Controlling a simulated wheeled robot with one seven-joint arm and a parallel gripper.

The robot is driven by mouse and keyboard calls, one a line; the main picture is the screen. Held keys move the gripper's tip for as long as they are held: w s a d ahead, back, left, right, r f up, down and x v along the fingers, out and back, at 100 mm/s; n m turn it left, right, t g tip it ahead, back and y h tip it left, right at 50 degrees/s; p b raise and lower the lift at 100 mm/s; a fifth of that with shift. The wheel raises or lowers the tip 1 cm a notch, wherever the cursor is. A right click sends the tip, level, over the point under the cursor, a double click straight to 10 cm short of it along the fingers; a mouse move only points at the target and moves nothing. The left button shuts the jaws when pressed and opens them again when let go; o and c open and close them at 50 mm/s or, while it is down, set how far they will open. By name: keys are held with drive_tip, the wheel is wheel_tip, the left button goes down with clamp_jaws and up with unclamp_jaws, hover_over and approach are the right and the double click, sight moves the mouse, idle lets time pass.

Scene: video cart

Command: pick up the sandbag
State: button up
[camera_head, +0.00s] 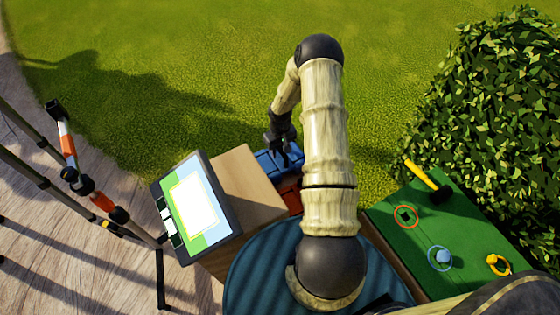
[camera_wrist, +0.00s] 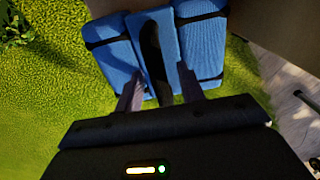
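The sandbag (camera_head: 265,163) is blue and lies low beside the wooden cabinet in the head view, partly hidden by my arm. In the wrist view the sandbag (camera_wrist: 200,45) shows two padded blue halves with black straps and a blue middle band with a dark strip. My gripper (camera_head: 281,143) reaches down over it. In the wrist view my gripper (camera_wrist: 161,80) has its two fingers apart, one on each side of the middle band. Whether the fingers touch the band cannot be told.
An orange-red item (camera_head: 290,194) lies just below the sandbag. A wooden cabinet (camera_head: 248,185) with a monitor (camera_head: 196,208) stands close on the left. A green-topped surface (camera_head: 450,225) with a yellow-handled hammer (camera_head: 425,176) and a hedge (camera_head: 490,120) are on the right. Open grass lies behind.

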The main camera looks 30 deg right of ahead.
clamp_jaws()
drive_tip(key=shift+w+r, duration=0.1)
drive_tip(key=shift+r, duration=0.5)
wheel_tip(320, 180, up, 9)
drive_tip(key=shift+r+p, duration=0.1)
drive_tip(key=shift+p, duration=0.45)
idle(0.5)
